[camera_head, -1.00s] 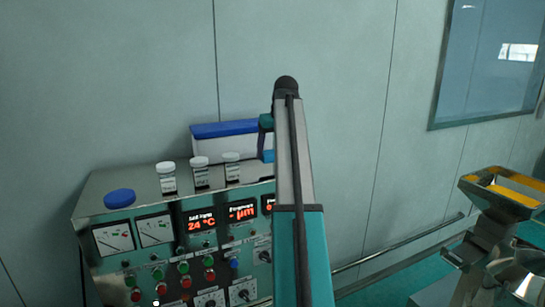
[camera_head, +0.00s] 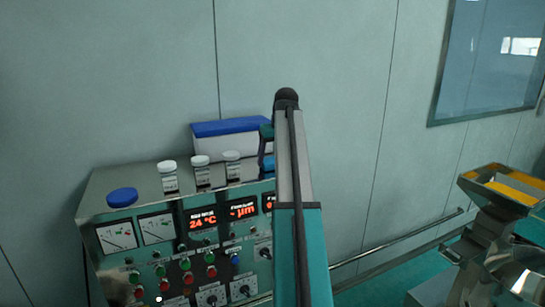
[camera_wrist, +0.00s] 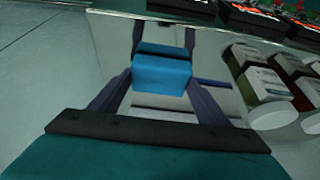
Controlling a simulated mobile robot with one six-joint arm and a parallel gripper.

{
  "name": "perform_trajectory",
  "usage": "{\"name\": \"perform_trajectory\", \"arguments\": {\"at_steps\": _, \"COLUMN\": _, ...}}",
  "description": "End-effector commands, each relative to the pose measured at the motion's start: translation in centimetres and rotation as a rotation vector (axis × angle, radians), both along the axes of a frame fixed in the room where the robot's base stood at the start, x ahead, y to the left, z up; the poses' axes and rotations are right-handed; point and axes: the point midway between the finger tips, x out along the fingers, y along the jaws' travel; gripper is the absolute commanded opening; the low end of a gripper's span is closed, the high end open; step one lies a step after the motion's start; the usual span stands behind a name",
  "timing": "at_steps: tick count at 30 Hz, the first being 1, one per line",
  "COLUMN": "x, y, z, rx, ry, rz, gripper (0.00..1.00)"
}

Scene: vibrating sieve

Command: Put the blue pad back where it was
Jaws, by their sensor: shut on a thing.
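The blue pad (camera_wrist: 162,73) is between the two fingers of my gripper (camera_wrist: 160,70) in the wrist view, and the gripper is shut on it. It is just above or on the shiny metal top of the control cabinet; I cannot tell whether it touches. In the head view a small part of the pad (camera_head: 267,162) shows at the left of my arm, near the cabinet top's right part. Most of the gripper is hidden there behind my arm.
Several white-capped jars (camera_head: 202,171) stand on the cabinet (camera_head: 145,190), close beside the gripper. A white box with a blue lid (camera_head: 230,137) is behind them. A round blue lid-like disc (camera_head: 122,197) lies at the left. A sieve machine (camera_head: 500,195) stands at the right.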

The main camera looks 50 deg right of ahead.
Motion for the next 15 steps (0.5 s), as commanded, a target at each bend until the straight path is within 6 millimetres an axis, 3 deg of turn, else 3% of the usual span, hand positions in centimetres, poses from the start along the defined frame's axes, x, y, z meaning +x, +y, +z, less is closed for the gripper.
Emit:
{"name": "perform_trajectory", "arguments": {"at_steps": 7, "x": -0.04, "y": -0.03, "z": -0.29, "rx": 0.0, "ry": 0.0, "rz": 0.0, "gripper": 0.49}}
{"name": "perform_trajectory", "arguments": {"at_steps": 8, "x": -0.04, "y": -0.03, "z": -0.3, "rx": 0.0, "ry": 0.0, "rz": 0.0, "gripper": 0.71}}
{"name": "perform_trajectory", "arguments": {"at_steps": 11, "x": -0.03, "y": -0.05, "z": -0.25, "rx": 0.0, "ry": 0.0, "rz": -0.001, "gripper": 0.88}}
{"name": "perform_trajectory", "arguments": {"at_steps": 15, "x": -0.05, "y": -0.06, "z": -0.25, "rx": 0.0, "ry": 0.0, "rz": -0.001, "gripper": 0.88}}
